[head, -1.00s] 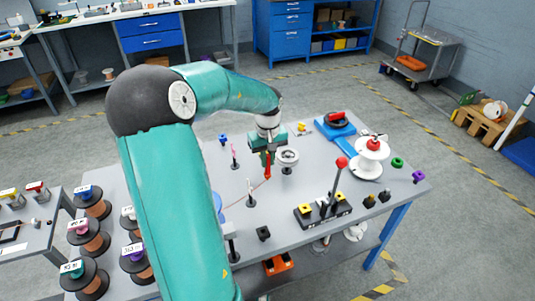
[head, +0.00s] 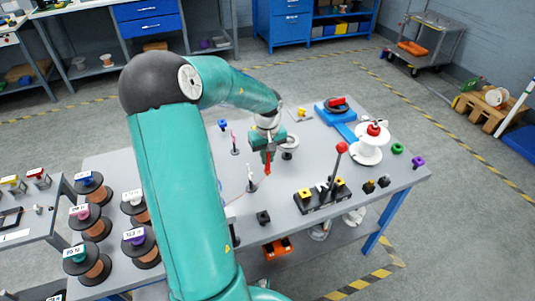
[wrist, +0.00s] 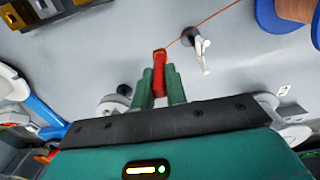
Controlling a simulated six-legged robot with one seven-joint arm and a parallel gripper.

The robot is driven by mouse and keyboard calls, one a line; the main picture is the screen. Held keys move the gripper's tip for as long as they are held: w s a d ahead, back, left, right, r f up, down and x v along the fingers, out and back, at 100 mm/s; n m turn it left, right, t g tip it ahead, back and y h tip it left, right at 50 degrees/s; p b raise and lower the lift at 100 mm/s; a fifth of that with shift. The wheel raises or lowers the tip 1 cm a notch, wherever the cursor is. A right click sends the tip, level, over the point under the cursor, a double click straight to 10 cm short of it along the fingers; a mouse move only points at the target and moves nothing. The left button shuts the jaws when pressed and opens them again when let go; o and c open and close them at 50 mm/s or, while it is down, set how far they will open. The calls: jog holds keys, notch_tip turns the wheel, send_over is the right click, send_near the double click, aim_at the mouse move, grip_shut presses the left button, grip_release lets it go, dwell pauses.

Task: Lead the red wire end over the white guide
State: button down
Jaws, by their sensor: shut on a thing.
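My gripper (head: 267,154) is shut on the red wire end (wrist: 160,62), which sticks out past the green fingers (wrist: 161,84) in the wrist view. The red wire end (head: 267,166) points down over the grey table in the head view. A thin red wire runs from it to a slim post with a white, hooked top (wrist: 200,48), probably the white guide. That post also stands in front of my gripper in the head view (head: 251,184). The wire passes close by the post; I cannot tell whether it rests on it.
A grey-white pulley (head: 289,142) stands beside my gripper. Another slim post (head: 234,141) stands behind it to the left. Several labelled spools (head: 89,189) stand at the left.

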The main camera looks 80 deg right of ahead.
jog(key=shift+r, duration=0.1)
jog(key=shift+r, duration=5.35)
jog(key=shift+w+d, duration=0.4)
jog(key=shift+d, duration=0.35)
jog(key=shift+w+d, duration=0.4)
jog(key=shift+d, duration=0.35)
jog(key=shift+f, duration=1.55)
jog(key=shift+f, duration=0.1)
notch_tip(320, 180, down, 5)
jog(key=shift+f, duration=0.1)
